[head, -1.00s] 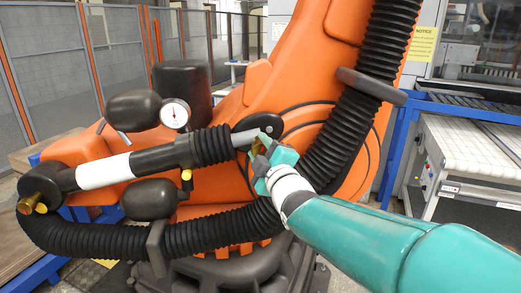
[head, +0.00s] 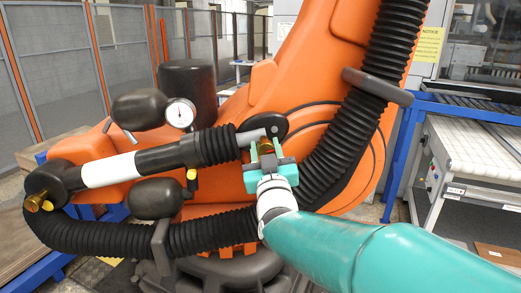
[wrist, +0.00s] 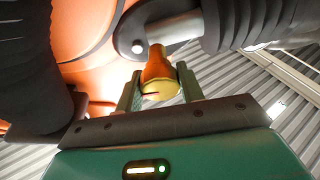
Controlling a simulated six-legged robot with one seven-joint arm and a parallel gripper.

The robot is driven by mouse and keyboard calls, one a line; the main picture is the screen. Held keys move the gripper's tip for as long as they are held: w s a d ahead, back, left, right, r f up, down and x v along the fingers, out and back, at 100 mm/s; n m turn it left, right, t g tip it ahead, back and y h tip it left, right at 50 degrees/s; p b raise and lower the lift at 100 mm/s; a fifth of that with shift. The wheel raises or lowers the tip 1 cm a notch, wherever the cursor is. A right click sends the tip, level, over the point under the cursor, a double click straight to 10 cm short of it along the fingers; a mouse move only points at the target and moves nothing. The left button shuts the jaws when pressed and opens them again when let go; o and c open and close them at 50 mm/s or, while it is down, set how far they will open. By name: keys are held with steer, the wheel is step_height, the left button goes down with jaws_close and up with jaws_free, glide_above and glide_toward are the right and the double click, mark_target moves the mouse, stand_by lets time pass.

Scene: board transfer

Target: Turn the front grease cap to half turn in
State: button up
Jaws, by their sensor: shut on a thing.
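A brass grease cap (wrist: 160,88) sits between the two fingers of my gripper (wrist: 159,90) in the wrist view. A short dark red mark runs across its round face, pointing to the left there. My gripper (head: 267,154) is shut on this cap, just below the rod end of the black cylinder (head: 170,156) in the head view. The cap (head: 265,146) shows only in part there, between the fingers. Another brass cap (head: 38,202) is on the cylinder's left end, apart from my gripper.
The orange robot arm (head: 330,60) rises behind my gripper. A thick ribbed black hose (head: 345,140) passes close on the right, and another (head: 110,238) runs below. A round gauge (head: 180,113) stands on the left. A white conveyor (head: 480,155) is at the far right.

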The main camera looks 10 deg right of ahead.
steer(key=m+h, duration=0.1)
steer(key=m, duration=0.2)
steer(key=m+h, duration=0.2)
steer(key=m, duration=0.1)
steer(key=shift+g, duration=0.3)
steer(key=m+h, duration=0.1)
steer(key=m, duration=0.2)
steer(key=m+g+h, duration=0.1)
steer(key=m, duration=0.3)
steer(key=shift+g, duration=0.3)
steer(key=m+g+h, duration=0.1)
steer(key=m, duration=0.4)
steer(key=shift+m, duration=0.4)
steer(key=m+g, duration=0.2)
steer(key=m, duration=0.3)
steer(key=o, duration=1)
